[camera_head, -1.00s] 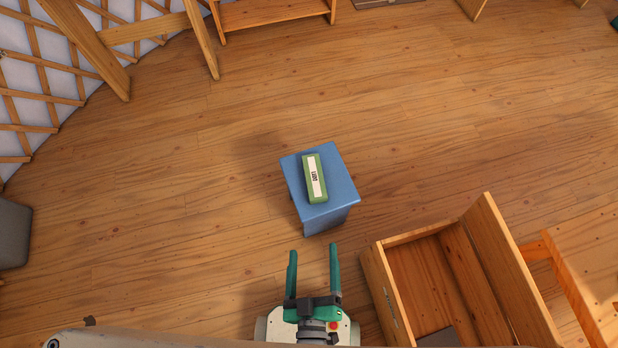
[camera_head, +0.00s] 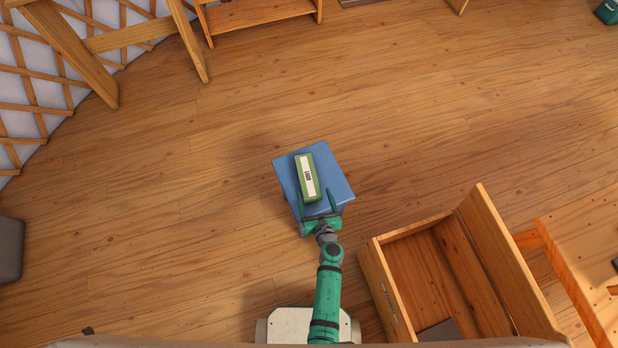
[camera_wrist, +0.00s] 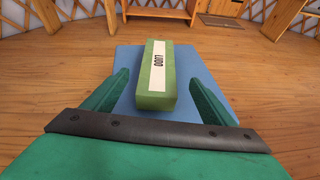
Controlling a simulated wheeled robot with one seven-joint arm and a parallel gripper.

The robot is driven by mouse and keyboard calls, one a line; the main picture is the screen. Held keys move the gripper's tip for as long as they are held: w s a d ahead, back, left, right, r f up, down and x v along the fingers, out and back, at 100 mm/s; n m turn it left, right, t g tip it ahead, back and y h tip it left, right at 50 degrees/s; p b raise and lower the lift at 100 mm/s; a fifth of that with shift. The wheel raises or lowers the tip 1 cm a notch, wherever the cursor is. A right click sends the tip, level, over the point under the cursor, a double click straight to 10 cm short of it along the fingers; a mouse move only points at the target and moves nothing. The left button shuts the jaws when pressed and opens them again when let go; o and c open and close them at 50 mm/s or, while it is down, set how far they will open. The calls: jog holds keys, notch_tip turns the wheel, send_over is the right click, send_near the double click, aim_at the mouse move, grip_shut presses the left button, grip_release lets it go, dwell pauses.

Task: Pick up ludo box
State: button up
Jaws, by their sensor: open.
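The ludo box (camera_head: 307,178) is a green box with a white label reading LUDO. It lies on a small blue stool (camera_head: 341,180). In the wrist view the box (camera_wrist: 153,92) lies ahead, between the lines of the two fingers and pointing away from me. The stool top (camera_wrist: 193,66) shows around it. My gripper (camera_head: 317,197) is open at the near edge of the stool, its green fingers either side of the box's near end. In the wrist view my gripper (camera_wrist: 158,92) holds nothing. Whether a finger touches the box cannot be told.
An open wooden chest (camera_head: 440,270) stands on the right, close to my arm. A wooden frame (camera_head: 570,270) stands beyond it. A grey block (camera_head: 10,248) is at the left edge. The lattice wall (camera_head: 30,85) is at upper left. The wooden floor around the stool is clear.

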aim_at(307, 177)
jog(key=shift+w+a+f+n, duration=0.2)
jog(key=shift+w+n, duration=0.1)
jog(key=shift+w, duration=0.1)
jog(key=x, duration=1)
jog(key=shift+s+a, duration=0.1)
jog(key=shift+w+f, duration=0.2)
jog(key=shift+w, duration=0.15)
jog(key=shift+a, duration=0.1)
jog(key=shift+a, duration=0.1)
jog(key=c, duration=1.4)
